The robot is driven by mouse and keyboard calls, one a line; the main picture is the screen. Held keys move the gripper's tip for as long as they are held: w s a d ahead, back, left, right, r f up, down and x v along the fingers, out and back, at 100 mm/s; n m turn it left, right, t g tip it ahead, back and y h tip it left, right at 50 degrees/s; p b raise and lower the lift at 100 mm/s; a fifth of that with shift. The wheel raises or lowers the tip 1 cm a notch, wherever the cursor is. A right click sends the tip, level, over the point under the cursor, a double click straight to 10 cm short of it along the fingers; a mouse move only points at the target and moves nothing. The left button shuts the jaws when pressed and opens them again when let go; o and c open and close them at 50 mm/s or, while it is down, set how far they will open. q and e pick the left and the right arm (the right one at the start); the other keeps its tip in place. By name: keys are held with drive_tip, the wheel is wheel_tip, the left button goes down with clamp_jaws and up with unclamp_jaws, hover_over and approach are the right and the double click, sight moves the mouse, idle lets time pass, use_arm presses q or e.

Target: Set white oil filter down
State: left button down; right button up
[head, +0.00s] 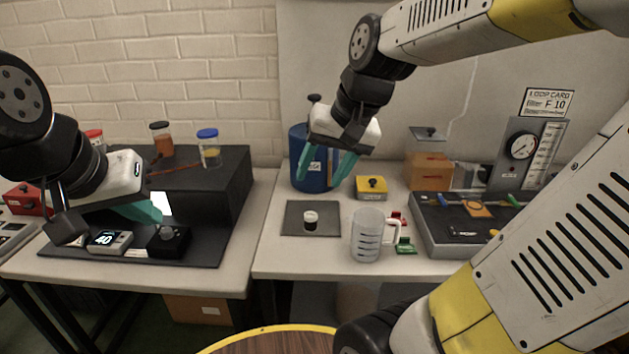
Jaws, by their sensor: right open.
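A small cylinder with a pale top and a dark lower part, seemingly the white oil filter (310,222), stands upright on a dark grey square mat (292,229) on the right-hand table. My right gripper (324,172) hangs above and behind it in the picture, its teal fingers spread, with nothing between them, in front of the blue drum (302,172). My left gripper (154,212) is low over the left table, near a black device with a knob (168,240). The gap between its fingers is hard to make out.
A clear measuring jug (367,240) stands right of the mat, with small green and red pieces beside it. A yellow box (371,187) sits behind. A grey tray (432,240) with a gauge panel (520,145) is at right.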

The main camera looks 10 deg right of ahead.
drive_tip(key=s+n+t, duration=0.2)
drive_tip(key=s, duration=0.5)
drive_tip(key=shift+a+r+h, duration=0.3)
drive_tip(key=shift+a, duration=0.05)
idle(0.6)
